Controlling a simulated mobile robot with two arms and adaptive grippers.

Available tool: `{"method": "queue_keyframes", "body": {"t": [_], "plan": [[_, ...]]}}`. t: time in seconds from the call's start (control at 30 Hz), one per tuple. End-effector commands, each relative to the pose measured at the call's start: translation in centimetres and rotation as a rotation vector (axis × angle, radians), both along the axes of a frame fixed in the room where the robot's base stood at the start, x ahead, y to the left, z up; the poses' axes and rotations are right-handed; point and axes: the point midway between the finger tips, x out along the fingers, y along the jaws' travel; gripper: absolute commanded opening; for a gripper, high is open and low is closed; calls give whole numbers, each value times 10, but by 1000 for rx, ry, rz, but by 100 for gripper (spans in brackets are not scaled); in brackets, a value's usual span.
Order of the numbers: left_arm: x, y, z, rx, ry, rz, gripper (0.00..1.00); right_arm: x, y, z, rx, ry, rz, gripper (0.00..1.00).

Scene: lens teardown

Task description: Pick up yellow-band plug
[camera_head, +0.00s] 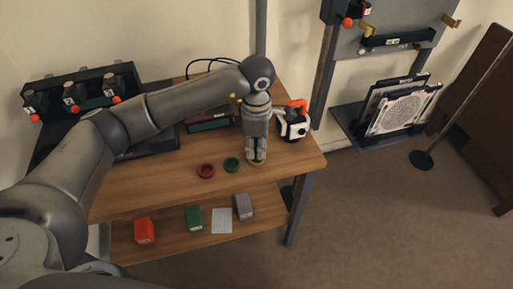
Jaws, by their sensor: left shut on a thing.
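My left gripper (256,157) points down at the wooden table top, near its right front part. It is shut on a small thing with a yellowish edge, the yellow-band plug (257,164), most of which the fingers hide. I cannot tell whether the plug touches the table. A green round piece (231,164) and a red round piece (205,171) lie just left of the gripper, apart from it. My right gripper is not in view.
A white and black device with an orange part (293,124) stands close right of my left gripper. A green-fronted box (209,124) is behind. The lower shelf (175,238) holds red, green and grey blocks. A rack with a white fan panel (403,112) stands at right.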

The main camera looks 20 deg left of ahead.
Motion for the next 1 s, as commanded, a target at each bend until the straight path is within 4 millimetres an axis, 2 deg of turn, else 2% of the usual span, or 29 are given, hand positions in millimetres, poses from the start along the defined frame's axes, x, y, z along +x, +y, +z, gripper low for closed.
{"method": "queue_keyframes", "body": {"t": [0.03, 0.1, 0.17, 0.37, 0.5, 0.7, 0.83, 1.0], "plan": [[1, 0, 13, 0, -4, 0, 5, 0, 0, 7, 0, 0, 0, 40], [-2, 0, 26, 0, -2, -2, 5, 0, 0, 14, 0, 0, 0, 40], [-11, -3, 37, 0, -1, -4, 5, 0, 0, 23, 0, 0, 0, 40], [-49, -11, 86, 1, -3, -5, 5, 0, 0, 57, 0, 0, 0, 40], [-81, -19, 93, 0, -1, -6, 5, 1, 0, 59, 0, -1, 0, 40], [-116, -27, 108, 0, -1, -3, 5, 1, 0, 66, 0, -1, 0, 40], [-129, -30, 113, 0, -1, -1, 5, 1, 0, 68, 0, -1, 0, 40], [-136, -32, 115, 0, 0, 1, 5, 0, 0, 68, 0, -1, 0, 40]]}}
